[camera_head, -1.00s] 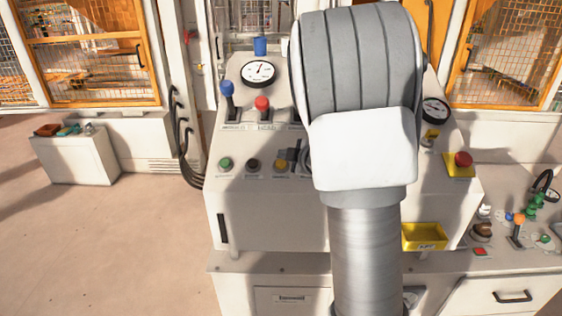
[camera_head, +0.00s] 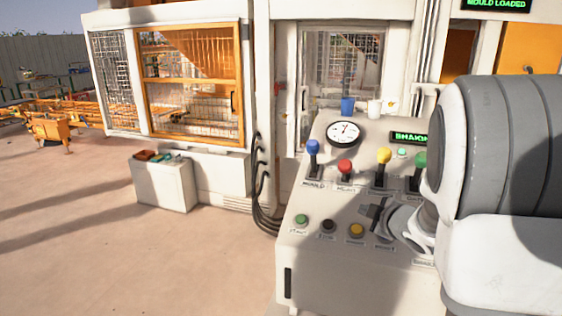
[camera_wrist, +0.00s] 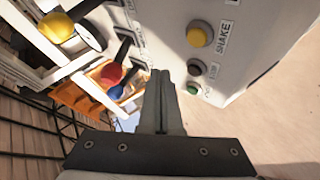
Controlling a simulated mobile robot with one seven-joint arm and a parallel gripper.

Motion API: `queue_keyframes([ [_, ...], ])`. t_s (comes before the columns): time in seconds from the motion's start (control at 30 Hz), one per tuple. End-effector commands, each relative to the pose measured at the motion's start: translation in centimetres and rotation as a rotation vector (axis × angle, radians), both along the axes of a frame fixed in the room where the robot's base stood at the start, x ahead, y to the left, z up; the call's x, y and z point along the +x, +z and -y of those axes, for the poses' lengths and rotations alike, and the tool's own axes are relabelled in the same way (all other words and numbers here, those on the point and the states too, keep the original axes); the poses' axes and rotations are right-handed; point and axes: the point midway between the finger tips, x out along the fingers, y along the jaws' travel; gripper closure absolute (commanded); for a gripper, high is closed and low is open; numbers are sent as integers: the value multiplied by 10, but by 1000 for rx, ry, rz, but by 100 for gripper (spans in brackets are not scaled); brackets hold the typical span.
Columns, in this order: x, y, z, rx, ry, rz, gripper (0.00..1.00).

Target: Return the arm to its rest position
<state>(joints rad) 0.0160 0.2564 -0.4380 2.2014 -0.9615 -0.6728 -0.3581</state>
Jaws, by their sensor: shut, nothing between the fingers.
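My gripper (camera_head: 374,212) is shut and empty. In the head view its dark fingers show over the sloping front of the control console (camera_head: 305,262), up and right of the yellow button (camera_head: 356,230). My arm fills the right side of that view and hides the console's right part. In the wrist view the closed fingers (camera_wrist: 160,78) point up the picture, between the row of levers and the row of buttons. I cannot tell how high they are above the panel.
Blue (camera_head: 313,147), red (camera_head: 345,166), yellow (camera_head: 384,156) and green (camera_head: 420,160) levers stand up close to my arm. Green (camera_head: 301,219) and black (camera_head: 327,226) buttons are left of the gripper. Open floor (camera_head: 90,245) lies left.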

Motion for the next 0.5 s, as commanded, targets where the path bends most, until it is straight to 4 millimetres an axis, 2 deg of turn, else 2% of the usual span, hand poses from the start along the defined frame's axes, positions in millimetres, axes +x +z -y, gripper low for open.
queue_keyframes([
  [0.1, -11, 23, 4, 52, -114, -4, 100],
  [0.27, -38, 48, 6, 160, -292, -41, 100],
  [0.5, -98, 66, -8, 349, -513, -140, 100],
])
